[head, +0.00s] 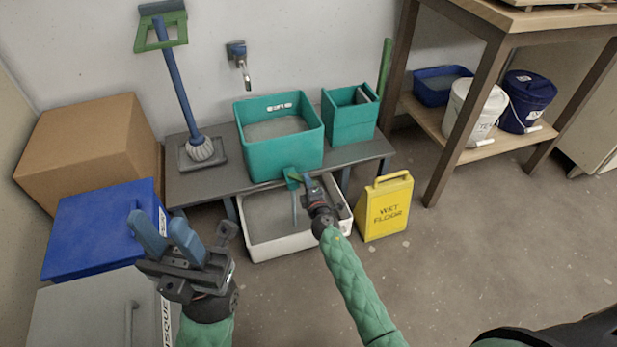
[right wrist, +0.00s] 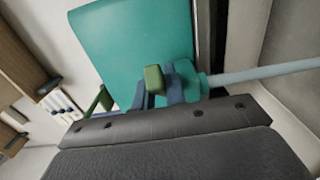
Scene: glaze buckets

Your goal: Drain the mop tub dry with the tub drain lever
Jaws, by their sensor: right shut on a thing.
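The teal mop tub (head: 262,160) stands on a low grey bench, with grey liquid inside. A drain spout with a green tub drain lever (head: 292,178) sits at its lower front. In the right wrist view the green lever (right wrist: 154,80) is between my blue fingers. My right gripper (head: 305,182) is shut on the lever. A thin pale stream (right wrist: 265,72) comes from the spout; in the head view it falls into a white basin (head: 290,243) holding grey liquid. My left gripper (head: 158,226) is open and empty at the lower left, away from the tub.
A yellow wet-floor sign (head: 385,208) stands right of the basin. Blue (head: 95,225) and cardboard (head: 85,145) boxes are left.

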